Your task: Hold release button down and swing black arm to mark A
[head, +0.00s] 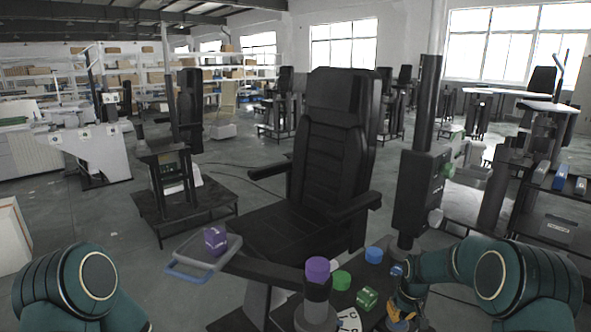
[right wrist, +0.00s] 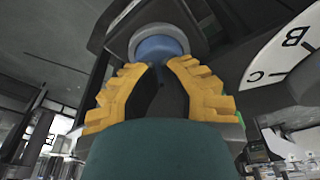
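A black arm (head: 268,271) runs from a post with a purple cap (head: 317,268) to a grey tray on the left. A white dial (head: 349,321) at the post's foot shows a C; B and C show on the dial (right wrist: 290,62) in the right wrist view. Mark A is not visible. My right gripper (head: 402,308) has yellow fingers, pointing at a blue round button (right wrist: 160,48) in a grey ring. The fingertips (right wrist: 160,66) are slightly apart in front of the button; contact cannot be told. My left gripper is out of view; only its arm shows.
A purple cube (head: 215,240) sits on the tray (head: 190,252), which has a blue handle. A green disc (head: 341,280), blue disc (head: 373,255) and green cube (head: 367,298) lie near the post. A black chair (head: 325,150) and black column (head: 420,180) stand behind.

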